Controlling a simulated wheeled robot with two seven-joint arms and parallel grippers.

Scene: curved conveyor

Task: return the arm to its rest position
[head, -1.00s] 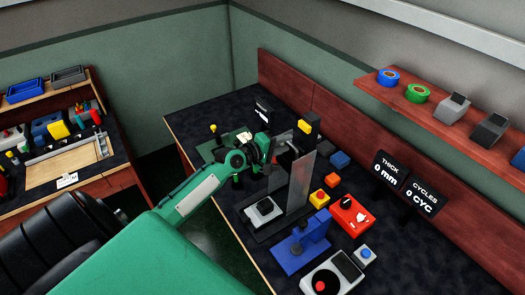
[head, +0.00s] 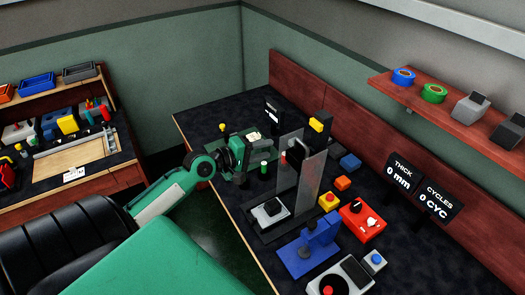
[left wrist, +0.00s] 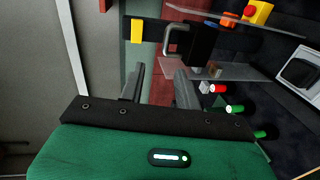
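My left arm (head: 160,195) is green and reaches from the lower left over the dark workbench (head: 205,115). Its gripper (head: 272,144) is left of the upright clear panels (head: 311,180) of a bench fixture. In the left wrist view the two dark fingers (left wrist: 160,76) stand apart with nothing between them. A green cylinder (head: 264,168) shows just below the gripper, and a red-topped one (head: 283,160) is beside it. My right gripper is not in view.
A blue fixture (head: 310,248), a red box with a knob (head: 363,220) and a yellow button box (head: 329,201) stand on the bench. Displays read 0 mm and 0 CYC. A shelf (head: 450,121) runs along the right wall. A second bench (head: 80,180) is at left.

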